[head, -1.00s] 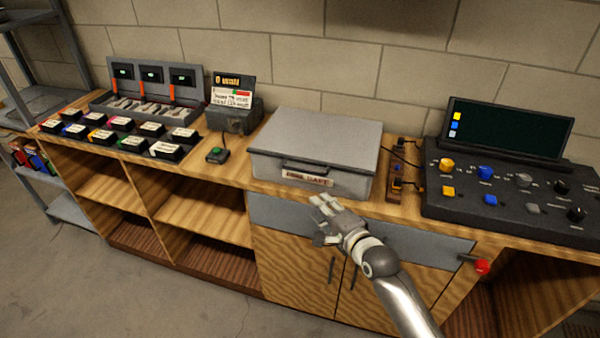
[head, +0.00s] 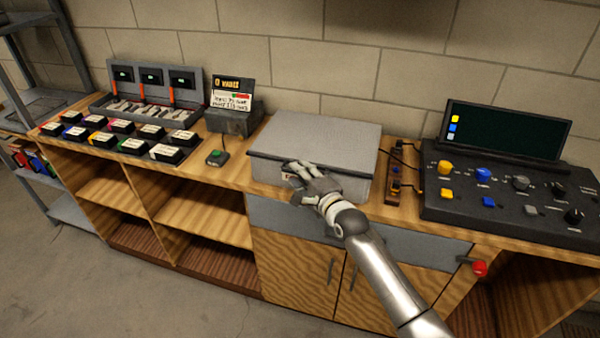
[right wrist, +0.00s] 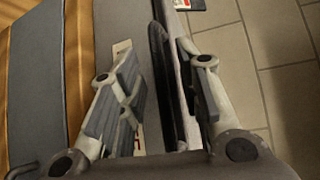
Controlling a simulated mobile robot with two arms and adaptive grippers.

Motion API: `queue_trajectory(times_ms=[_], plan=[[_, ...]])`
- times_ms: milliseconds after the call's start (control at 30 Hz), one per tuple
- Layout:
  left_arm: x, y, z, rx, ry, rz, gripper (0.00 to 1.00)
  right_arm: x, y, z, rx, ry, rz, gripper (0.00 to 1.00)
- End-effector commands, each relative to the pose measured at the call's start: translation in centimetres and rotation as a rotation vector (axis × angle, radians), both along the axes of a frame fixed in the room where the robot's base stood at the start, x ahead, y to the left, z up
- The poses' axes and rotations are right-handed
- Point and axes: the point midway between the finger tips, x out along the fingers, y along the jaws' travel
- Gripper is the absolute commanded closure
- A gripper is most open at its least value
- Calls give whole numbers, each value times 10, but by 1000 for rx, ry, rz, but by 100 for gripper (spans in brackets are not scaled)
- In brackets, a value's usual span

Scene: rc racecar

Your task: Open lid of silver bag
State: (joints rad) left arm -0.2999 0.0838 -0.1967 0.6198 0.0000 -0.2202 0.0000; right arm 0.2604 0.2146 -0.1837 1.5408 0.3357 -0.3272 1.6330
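The silver bag (head: 325,138) is a grey, flat, box-shaped case on the wooden counter, and its lid is down. My right gripper (head: 298,172) is at the front of the case and covers most of its label and handle. In the right wrist view, the two fingers (right wrist: 158,70) are spread apart with the dark handle (right wrist: 163,85) between them. A gap shows on both sides of the handle. My left gripper is not in view.
A black control panel (head: 515,195) with knobs stands right of the case, beside a small wooden strip (head: 394,185) with cables. A green button box (head: 216,157) and a sign box (head: 233,123) stand to the left. A red-knobbed lever (head: 479,269) juts out below the counter.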

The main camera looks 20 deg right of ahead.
Motion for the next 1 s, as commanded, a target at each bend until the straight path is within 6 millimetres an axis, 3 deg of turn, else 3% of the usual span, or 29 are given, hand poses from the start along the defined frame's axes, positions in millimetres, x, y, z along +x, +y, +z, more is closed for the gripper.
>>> queue_trajectory(times_ms=[433,700,1000], plan=[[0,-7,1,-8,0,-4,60,9,2,-1,-1,0,0,68],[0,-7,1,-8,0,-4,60,9,2,-2,-1,2,-1,100],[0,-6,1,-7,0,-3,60,8,2,-4,3,9,0,100]])
